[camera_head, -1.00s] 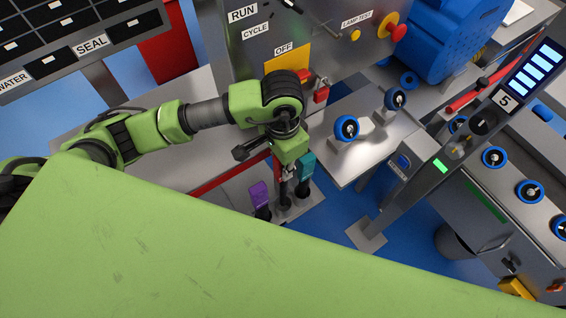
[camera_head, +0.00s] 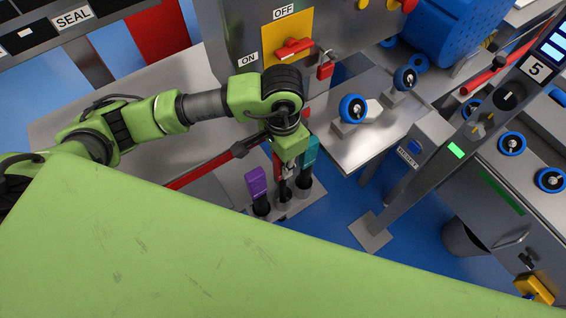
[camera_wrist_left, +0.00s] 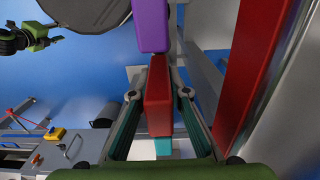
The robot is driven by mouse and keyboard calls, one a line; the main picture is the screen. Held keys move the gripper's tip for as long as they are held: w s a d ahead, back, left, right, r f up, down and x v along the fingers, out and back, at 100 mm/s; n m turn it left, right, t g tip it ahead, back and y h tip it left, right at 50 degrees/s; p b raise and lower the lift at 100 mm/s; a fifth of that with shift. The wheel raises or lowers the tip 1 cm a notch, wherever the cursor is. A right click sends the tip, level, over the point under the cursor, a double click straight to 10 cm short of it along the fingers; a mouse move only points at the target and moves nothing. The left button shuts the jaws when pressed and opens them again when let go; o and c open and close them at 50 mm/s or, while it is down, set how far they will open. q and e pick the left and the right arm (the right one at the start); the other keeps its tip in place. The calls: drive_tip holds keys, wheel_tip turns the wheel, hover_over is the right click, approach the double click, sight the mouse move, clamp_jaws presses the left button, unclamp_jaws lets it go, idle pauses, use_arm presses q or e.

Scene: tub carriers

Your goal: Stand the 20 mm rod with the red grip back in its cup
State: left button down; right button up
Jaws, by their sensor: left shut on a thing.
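My left gripper (camera_head: 287,172) is shut on the red grip (camera_wrist_left: 158,95), which sits between the two fingers in the left wrist view. In the head view the red grip (camera_head: 277,163) shows as a thin strip beside the gripper. Its rod points down at the middle dark cup (camera_head: 285,195), between the two other cups. I cannot tell whether the rod's end is inside the cup or above it. Part of my right arm (camera_wrist_left: 36,38) shows small in the wrist view; its fingers are unclear.
A purple grip (camera_head: 256,181) stands close on the left and a teal grip (camera_head: 311,150) close on the right. A red rail (camera_head: 205,170) and a steel bench (camera_head: 365,150) flank the cups. A control panel with a red switch (camera_head: 293,47) rises behind.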

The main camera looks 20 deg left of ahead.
use_arm(q)
drive_tip(key=shift+f, duration=0.2)
use_arm(e)
drive_tip(key=shift+f, duration=0.3)
use_arm(q)
drive_tip(key=c, duration=1.8)
unclamp_jaws()
drive_tip(key=shift+c, duration=0.2)
use_arm(e)
drive_tip(key=shift+s, duration=0.1)
use_arm(q)
drive_tip(key=shift+r, duration=0.1)
use_arm(e)
drive_tip(key=shift+s, duration=0.1)
use_arm(q)
wheel_tip(320, 180, up, 12)
drive_tip(key=shift+f, duration=0.1)
use_arm(e)
drive_tip(key=shift+r, duration=0.1)
